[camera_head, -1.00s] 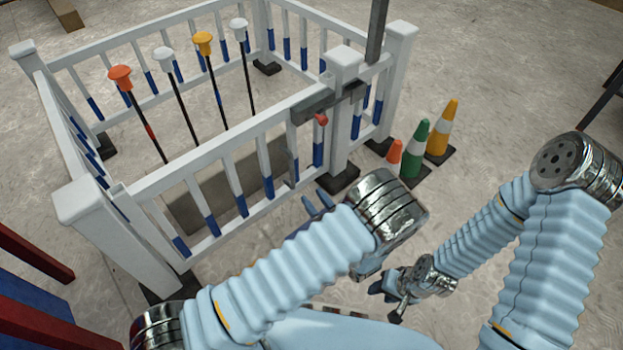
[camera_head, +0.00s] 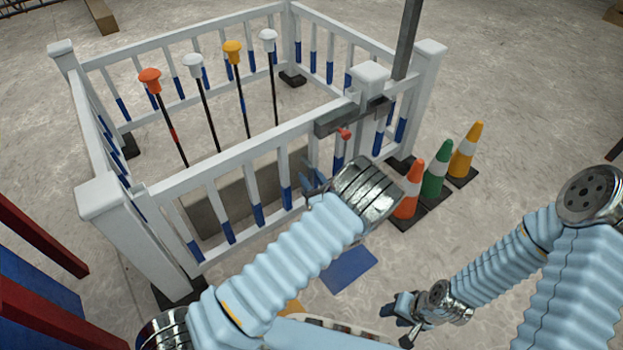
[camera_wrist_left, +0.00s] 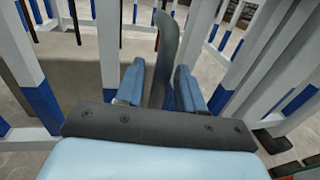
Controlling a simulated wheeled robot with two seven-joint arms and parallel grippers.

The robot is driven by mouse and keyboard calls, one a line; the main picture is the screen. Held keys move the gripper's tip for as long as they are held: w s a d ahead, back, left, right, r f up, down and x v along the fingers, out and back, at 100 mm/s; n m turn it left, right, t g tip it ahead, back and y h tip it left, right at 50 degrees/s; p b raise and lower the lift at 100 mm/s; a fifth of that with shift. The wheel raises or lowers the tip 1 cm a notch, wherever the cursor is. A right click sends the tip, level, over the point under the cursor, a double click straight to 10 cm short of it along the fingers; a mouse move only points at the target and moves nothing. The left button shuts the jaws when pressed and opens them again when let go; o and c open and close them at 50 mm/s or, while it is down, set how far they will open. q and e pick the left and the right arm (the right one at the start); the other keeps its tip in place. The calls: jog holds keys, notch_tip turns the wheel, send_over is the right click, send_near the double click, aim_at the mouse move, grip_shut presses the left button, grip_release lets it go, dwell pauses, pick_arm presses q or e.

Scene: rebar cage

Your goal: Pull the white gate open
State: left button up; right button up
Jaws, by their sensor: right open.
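The white gate (camera_head: 235,148) is the front panel of a white fence with blue-tipped bars. It stands in line with its posts and looks closed. A dark grey latch (camera_head: 338,118) with a red knob (camera_head: 345,134) sits at its right end. A dark grey upright handle (camera_wrist_left: 166,45) is on the gate. My left gripper (camera_head: 312,182) is at the gate's right part. In the left wrist view its blue fingers (camera_wrist_left: 158,85) are apart, with the handle between or just beyond them; contact is unclear. My right gripper (camera_head: 398,312) is open and low at the right, away from the gate.
Orange (camera_head: 411,188), green (camera_head: 437,168) and yellow (camera_head: 466,150) cones stand right of the gate. A blue patch (camera_head: 350,268) lies on the floor before it. Mallet-like poles (camera_head: 232,50) stand inside the fence. Red and blue bars (camera_head: 40,300) are at the lower left.

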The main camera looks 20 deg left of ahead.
pick_arm(q)
jog(key=shift+c, duration=0.5)
grip_shut()
